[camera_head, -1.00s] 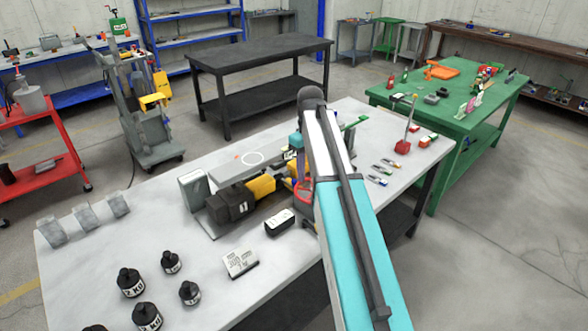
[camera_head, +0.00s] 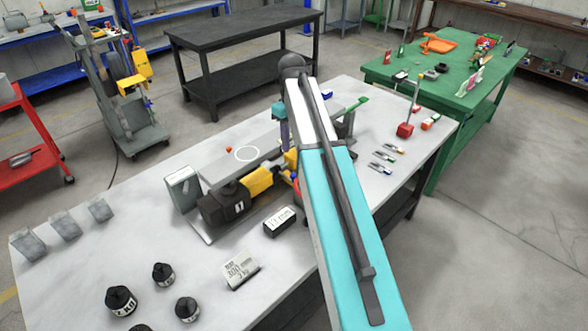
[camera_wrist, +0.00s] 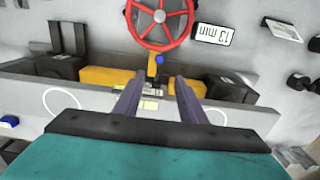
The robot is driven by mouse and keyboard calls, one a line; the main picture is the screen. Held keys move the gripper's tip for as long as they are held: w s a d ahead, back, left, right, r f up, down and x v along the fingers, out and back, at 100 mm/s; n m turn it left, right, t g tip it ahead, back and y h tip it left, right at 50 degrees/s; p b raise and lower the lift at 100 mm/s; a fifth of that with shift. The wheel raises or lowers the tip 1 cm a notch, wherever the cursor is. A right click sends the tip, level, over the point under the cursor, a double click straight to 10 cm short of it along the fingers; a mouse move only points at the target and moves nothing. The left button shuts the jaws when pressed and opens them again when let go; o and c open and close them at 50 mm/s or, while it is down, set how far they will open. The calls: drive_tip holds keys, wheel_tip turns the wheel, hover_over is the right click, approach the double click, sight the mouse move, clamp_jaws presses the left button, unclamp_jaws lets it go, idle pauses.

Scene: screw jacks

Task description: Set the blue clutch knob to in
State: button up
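The blue clutch knob (camera_wrist: 159,59) is a small round tip on a yellow gear housing (camera_wrist: 155,77) in the wrist view, just below the red handwheel (camera_wrist: 160,22). My gripper (camera_wrist: 159,78) is open, its two grey-purple fingers pointing toward the housing. The knob shows in the gap between the fingers, a little beyond their tips; I see no contact.
A grey beam with a white ring (camera_head: 246,154) lies behind the motor. Several black weights (camera_head: 121,300) stand at the front left of the grey table (camera_head: 130,215).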

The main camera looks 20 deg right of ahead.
sight(293, 174)
drive_tip(key=shift+d+f, duration=0.1)
drive_tip(key=shift+f, duration=0.1)
drive_tip(key=shift+f+p, duration=2.25)
drive_tip(key=shift+f, duration=4.45)
clamp_jaws()
